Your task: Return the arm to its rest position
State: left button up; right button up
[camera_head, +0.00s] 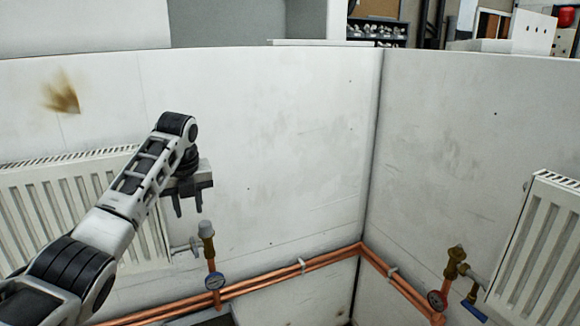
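My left arm (105,232) comes in from the lower left and reaches up and to the right, in front of the left radiator. My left gripper (188,208) is at its end, pointing down, with its two fingers apart and nothing between them. It hangs in front of the wall, above and a little left of the left radiator's valve (206,232). My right gripper is not in view.
A white radiator (52,205) is on the left wall, partly hidden by my arm. Another radiator (540,255) is at the right, with a brass valve (455,262) and blue lever (473,310). Copper pipes (330,258) run low along both walls. The corner's middle is clear.

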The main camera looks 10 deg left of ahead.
pick_arm(q)
jog(key=s+d+f+n+h, duration=0.1)
jog(key=s+d+f+n, duration=0.5)
jog(key=f, duration=0.4)
jog(key=s+d+f+n, duration=0.4)
jog(key=s+d+f, duration=0.1)
jog(key=s+f, duration=0.45)
jog(key=s+d+n+t+h, duration=0.1)
jog(key=s+d+n, duration=0.1)
jog(key=s+n, duration=1.8)
jog(key=w+d+f+m+t+h, duration=0.2)
jog(key=d+f+t, duration=0.3)
jog(key=f, duration=0.3)
jog(key=shift+w+d+f+m+t+h, duration=0.15)
jog(key=shift+w+d+m+t+h, duration=0.25)
jog(key=shift+m+t, duration=0.5)
jog(key=shift+a, duration=0.15)
